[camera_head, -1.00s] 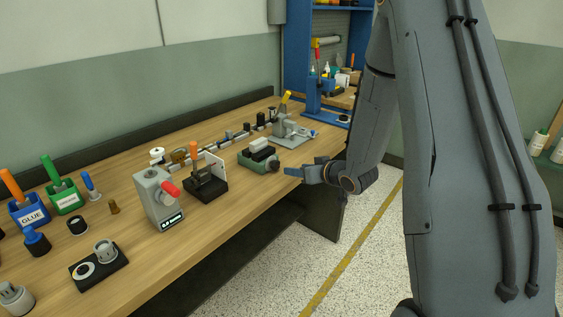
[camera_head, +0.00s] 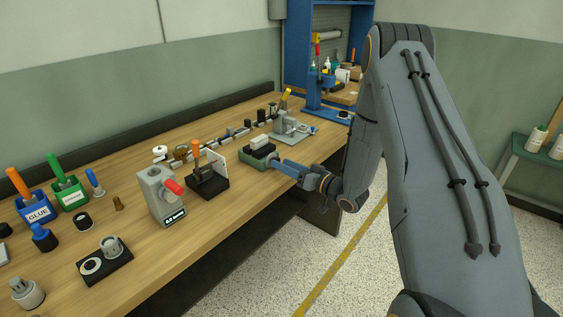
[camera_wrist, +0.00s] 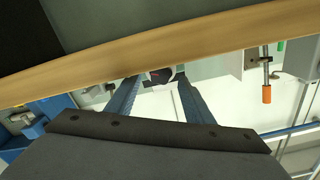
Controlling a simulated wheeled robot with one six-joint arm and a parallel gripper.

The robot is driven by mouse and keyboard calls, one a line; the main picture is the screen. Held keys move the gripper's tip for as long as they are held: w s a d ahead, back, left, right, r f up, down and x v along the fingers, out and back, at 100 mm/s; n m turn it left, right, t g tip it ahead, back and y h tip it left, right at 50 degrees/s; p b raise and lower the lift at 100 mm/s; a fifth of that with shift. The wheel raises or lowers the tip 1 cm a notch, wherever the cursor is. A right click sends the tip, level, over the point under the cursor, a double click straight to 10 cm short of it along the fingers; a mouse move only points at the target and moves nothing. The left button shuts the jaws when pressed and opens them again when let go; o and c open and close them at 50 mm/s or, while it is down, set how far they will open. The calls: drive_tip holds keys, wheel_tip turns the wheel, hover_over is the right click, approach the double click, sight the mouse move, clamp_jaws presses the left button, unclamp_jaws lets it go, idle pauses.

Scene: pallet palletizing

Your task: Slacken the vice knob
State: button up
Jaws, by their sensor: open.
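The vice (camera_head: 258,155) is a small green block with white and black parts on top, standing near the front edge of the workbench. Its dark round knob (camera_wrist: 160,75) with a red mark shows in the wrist view between the far ends of my two blue fingers. My gripper (camera_head: 275,162) is open and reaches level toward the front of the vice in the head view. In the wrist view my gripper (camera_wrist: 158,82) has a finger on each side of the knob, and I cannot tell whether they touch it. The fingers hide the knob in the head view.
A black fixture with an orange handle (camera_head: 196,149) and a grey box with a red knob (camera_head: 173,187) stand left of the vice. A grey clamp with a yellow handle (camera_head: 287,120) stands behind. The wooden bench edge (camera_wrist: 80,75) runs close to my fingers.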

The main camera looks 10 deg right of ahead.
drive_tip(key=shift+x, duration=1.05)
drive_tip(key=shift+c, duration=0.2)
drive_tip(key=c, duration=1)
drive_tip(key=n+b, duration=0.2)
drive_tip(key=n, duration=0.3)
drive_tip(key=n+b, duration=0.2)
drive_tip(key=n, duration=0.3)
drive_tip(key=shift+s+a+b, duration=0.1)
drive_tip(key=shift+b, duration=0.2)
drive_tip(key=shift+n, duration=0.4)
